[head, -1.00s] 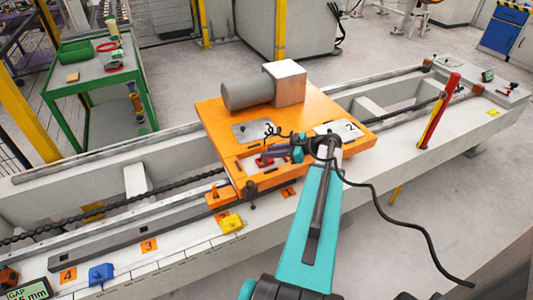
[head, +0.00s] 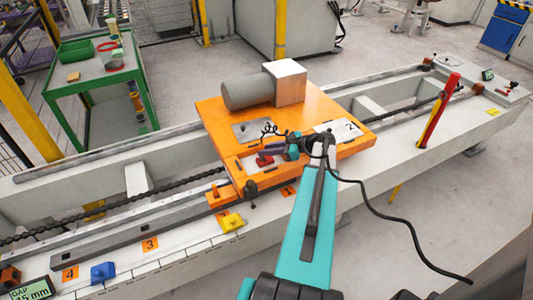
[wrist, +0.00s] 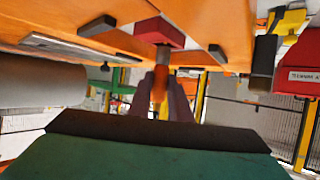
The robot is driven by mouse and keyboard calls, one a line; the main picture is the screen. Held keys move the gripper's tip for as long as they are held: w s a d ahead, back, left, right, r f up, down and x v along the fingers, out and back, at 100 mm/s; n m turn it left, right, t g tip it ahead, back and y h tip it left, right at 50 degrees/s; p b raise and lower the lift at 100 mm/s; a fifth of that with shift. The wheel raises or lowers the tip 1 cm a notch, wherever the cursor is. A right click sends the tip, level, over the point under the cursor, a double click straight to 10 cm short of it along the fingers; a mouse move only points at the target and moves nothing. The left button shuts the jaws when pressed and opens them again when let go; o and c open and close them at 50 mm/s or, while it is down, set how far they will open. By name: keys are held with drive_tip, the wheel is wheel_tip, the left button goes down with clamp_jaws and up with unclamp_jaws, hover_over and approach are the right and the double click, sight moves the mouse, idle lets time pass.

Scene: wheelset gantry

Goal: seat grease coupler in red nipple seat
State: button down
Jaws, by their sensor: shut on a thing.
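The red nipple seat (head: 264,160) is a small red block on a pale plate near the front edge of the orange carriage. It also shows in the wrist view (wrist: 160,32), at the top centre. My gripper (head: 273,148) is over the carriage beside the seat. In the wrist view its dark fingers (wrist: 160,95) are shut on the grease coupler (wrist: 160,88), which has an orange body and a grey nose. The nose end meets the red seat in that picture; I cannot tell whether it is inside or just in front. In the head view the fingers hide most of the coupler.
The orange carriage (head: 225,119) carries a grey motor cylinder (head: 247,94) and a pale box. A black cable (head: 390,200) trails from my arm across the beam. A red-and-yellow post (head: 437,112) stands to the right. Dark blocks (wrist: 97,25) flank the seat.

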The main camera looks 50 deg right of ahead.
drive_tip(key=shift+f, duration=0.9)
drive_tip(key=c, duration=1.6)
unclamp_jaws()
drive_tip(key=shift+s, duration=0.1)
drive_tip(key=b+v, duration=0.2)
drive_tip(key=v, duration=1)
